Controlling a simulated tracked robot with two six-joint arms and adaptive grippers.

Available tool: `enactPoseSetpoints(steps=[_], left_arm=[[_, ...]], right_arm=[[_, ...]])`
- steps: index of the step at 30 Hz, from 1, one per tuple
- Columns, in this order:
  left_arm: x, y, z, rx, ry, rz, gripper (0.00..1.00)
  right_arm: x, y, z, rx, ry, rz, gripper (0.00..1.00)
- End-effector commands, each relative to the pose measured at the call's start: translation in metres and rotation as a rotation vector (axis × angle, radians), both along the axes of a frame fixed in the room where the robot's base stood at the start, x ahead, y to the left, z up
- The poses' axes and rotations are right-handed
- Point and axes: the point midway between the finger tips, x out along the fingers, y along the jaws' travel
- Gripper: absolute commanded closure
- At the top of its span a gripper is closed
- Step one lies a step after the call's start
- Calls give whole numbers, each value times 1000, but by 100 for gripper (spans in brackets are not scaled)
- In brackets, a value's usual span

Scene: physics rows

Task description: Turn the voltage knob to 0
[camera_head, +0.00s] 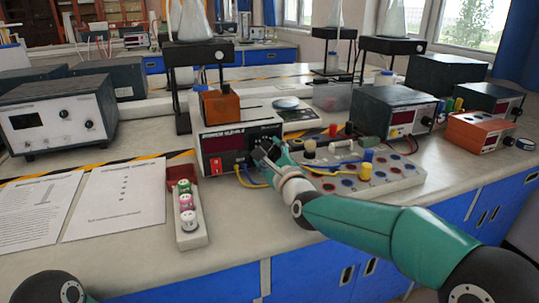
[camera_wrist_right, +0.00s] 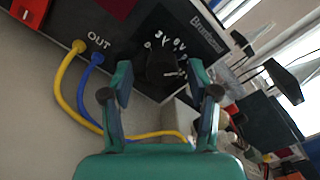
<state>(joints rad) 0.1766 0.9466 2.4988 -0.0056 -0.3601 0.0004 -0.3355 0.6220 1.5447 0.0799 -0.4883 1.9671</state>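The power supply (camera_head: 213,142) is a white-fronted box with a dark panel, a red display and a red switch (camera_head: 216,164). Its black voltage knob (camera_wrist_right: 163,65) shows in the right wrist view, with "3V", "6V" and a "0" printed around it. My right gripper (camera_head: 268,155) is at the right part of the supply's front and hides the knob in the head view. In the wrist view the gripper (camera_wrist_right: 162,85) is open, its two fingers apart on either side of the knob. Contact with the knob cannot be told. My left gripper is out of view.
A grey socket board (camera_head: 395,178) stands to the right. A narrow tray (camera_head: 192,238) with small spools and paper sheets (camera_head: 120,195) lie to the left.

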Motion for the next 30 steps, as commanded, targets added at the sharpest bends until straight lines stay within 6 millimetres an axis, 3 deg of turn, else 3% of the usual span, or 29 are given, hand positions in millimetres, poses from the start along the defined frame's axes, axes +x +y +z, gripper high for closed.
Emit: enactPoseSetpoints(steps=[11,24,30], left_arm=[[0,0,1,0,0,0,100],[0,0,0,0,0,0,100],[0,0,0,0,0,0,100]], right_arm=[[-13,-6,1,1,-1,-1,40],[-88,-29,0,1,0,-1,40],[-109,-36,-1,1,0,0,40]])
